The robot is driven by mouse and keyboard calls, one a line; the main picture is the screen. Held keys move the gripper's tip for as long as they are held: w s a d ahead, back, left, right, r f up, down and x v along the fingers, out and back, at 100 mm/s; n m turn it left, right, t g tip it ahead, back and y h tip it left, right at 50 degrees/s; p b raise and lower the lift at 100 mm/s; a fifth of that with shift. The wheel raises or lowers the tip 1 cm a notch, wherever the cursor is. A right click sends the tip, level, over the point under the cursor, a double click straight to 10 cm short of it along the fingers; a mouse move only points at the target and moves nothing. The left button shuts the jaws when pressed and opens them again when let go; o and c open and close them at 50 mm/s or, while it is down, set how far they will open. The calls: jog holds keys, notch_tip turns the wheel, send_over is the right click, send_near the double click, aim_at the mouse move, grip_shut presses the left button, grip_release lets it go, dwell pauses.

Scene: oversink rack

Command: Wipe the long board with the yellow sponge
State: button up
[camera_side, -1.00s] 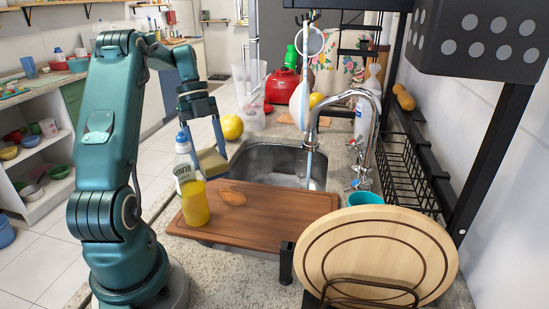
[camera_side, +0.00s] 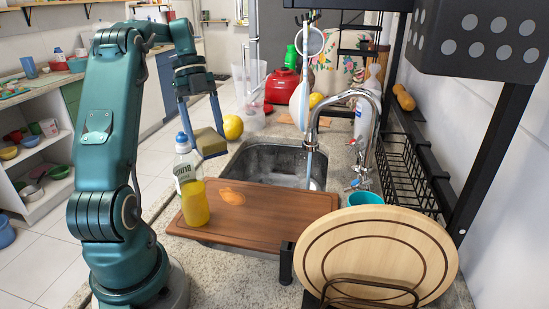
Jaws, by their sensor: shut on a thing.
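The long board (camera_side: 285,212) is brown wood and lies flat across the near part of the sink. An orange-brown patch (camera_side: 232,197) marks its left end. My gripper (camera_side: 203,133) is beyond the board's far left corner, shut on the yellow sponge (camera_side: 209,142). The sponge also has a blue-grey side and appears raised clear of the board. The fingers cover part of the sponge.
A bottle of yellow liquid (camera_side: 193,195) stands at the board's left end, close to my arm. The faucet (camera_side: 372,125) rises right of the sink basin (camera_side: 265,160).

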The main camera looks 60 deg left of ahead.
jog(key=shift+w+a+f, duration=0.1)
jog(key=shift+w+a, duration=0.2)
jog(key=shift+f, duration=6.3)
jog(key=shift+w+d+r, duration=0.3)
jog(key=shift+w+d, duration=0.3)
jog(key=shift+w+d+r, duration=0.3)
jog(key=shift+w+d, duration=0.25)
jog(key=shift+d, duration=0.05)
jog(key=shift+w+d, duration=1.55)
jog(key=shift+d, duration=0.05)
jog(key=shift+s+a, duration=2.7)
jog(key=shift+a, duration=0.05)
notch_tip(320, 180, up, 6)
jog(key=shift+r, duration=0.2)
